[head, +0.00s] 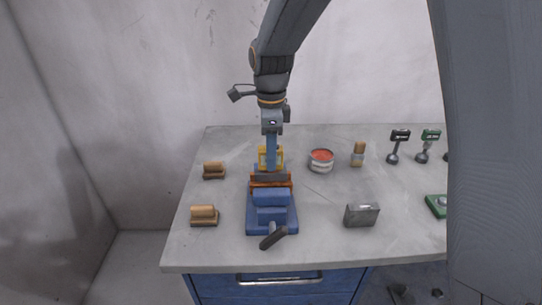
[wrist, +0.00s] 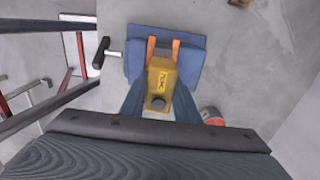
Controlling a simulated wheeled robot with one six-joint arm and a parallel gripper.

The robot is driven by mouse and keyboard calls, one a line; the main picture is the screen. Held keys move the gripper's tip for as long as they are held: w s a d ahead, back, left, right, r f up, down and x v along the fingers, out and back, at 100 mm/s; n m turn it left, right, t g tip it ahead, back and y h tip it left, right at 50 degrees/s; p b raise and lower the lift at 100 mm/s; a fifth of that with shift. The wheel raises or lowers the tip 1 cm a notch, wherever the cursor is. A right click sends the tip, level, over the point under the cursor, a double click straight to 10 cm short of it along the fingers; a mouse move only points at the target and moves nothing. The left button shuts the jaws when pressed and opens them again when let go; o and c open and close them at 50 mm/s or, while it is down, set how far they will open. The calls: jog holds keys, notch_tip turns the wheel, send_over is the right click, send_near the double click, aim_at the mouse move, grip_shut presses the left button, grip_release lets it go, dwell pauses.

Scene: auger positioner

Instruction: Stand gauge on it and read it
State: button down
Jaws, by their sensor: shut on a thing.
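The yellow gauge (wrist: 162,77) carries dark lettering and a dark round knob. In the wrist view it is between the two fingers of my gripper (wrist: 160,95), which is shut on it. In the head view my gripper (head: 270,158) points down at the far end of the blue positioner (head: 285,220), with the yellow gauge (head: 279,157) partly hidden behind it. The positioner also shows in the wrist view (wrist: 190,60), with two orange strips and a dark crank handle. The gauge overlaps the positioner there; I cannot tell whether it touches. The gauge's reading is not legible.
Two tan-topped blocks (head: 204,215) lie left of the positioner. A can with red contents (head: 321,161) and a brush (head: 358,154) stand to the right, behind a grey metal box (head: 361,215). Small stands (head: 399,145) and a green item (head: 437,206) are farther right.

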jog(key=shift+f, duration=0.6)
jog(key=shift+f, duration=0.15)
jog(key=c, duration=1.4)
grip_release()
jog(key=shift+o, duration=0.2)
notch_tip(320, 180, up, 12)
jog(key=b, duration=0.4)
jog(key=shift+s, duration=0.15)
